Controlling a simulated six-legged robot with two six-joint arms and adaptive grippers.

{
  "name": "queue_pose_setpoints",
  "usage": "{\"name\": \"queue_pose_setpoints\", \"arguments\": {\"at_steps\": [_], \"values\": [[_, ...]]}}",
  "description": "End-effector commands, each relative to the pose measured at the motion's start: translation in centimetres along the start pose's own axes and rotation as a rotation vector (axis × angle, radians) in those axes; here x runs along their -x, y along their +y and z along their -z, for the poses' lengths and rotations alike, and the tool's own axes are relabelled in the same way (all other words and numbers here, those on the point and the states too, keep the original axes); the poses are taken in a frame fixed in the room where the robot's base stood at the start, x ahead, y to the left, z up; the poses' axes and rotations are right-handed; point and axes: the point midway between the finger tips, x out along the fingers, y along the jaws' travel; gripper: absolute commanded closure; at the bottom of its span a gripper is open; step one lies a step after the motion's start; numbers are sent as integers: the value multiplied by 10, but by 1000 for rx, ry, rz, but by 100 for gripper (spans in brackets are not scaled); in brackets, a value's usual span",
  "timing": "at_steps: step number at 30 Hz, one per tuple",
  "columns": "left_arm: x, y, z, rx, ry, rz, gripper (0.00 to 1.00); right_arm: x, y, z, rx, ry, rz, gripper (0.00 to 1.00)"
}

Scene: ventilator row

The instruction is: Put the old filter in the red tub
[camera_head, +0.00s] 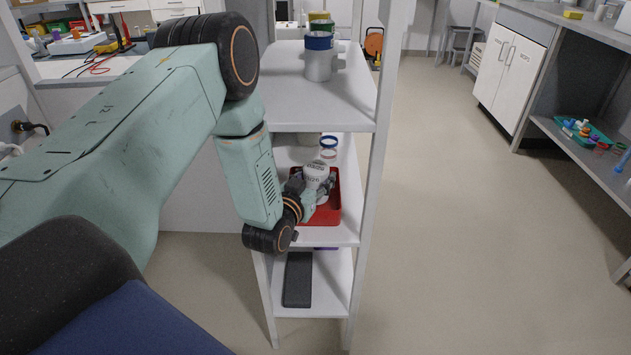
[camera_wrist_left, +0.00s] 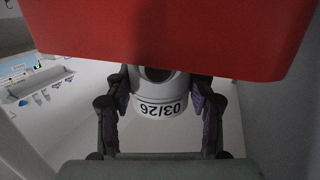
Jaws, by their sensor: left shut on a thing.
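The old filter (camera_head: 315,169) is a small white cylinder, held in my left gripper (camera_head: 317,184) at the middle shelf of the rack. In the left wrist view, my left gripper's fingers grip the filter (camera_wrist_left: 158,107) from both sides, and its label reads 03/26 upside down. The red tub (camera_head: 324,219) sits on the middle shelf, and in the head view the filter overlaps its back part. The tub (camera_wrist_left: 170,35) also fills the top of the left wrist view and hides part of the filter. I cannot tell whether the filter touches the tub. My right gripper is not in view.
The white rack's post (camera_head: 372,150) stands just right of the tub. Jars with blue rims (camera_head: 328,145) stand behind it. Open floor lies to the right.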

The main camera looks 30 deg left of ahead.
Motion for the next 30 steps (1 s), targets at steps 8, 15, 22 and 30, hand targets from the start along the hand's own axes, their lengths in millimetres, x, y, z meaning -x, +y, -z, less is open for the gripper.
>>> {"name": "queue_pose_setpoints", "arguments": {"at_steps": [8, 15, 22, 30], "values": [[0, 0, 0, 0, 2, 0, 77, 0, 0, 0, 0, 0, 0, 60], [-1, 0, -7, 0, 2, 0, 77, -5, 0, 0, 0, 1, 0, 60], [-1, 0, -10, 0, 2, 0, 77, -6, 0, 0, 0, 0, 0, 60], [-1, 0, -10, 0, 1, 0, 23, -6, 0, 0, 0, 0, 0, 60]]}}
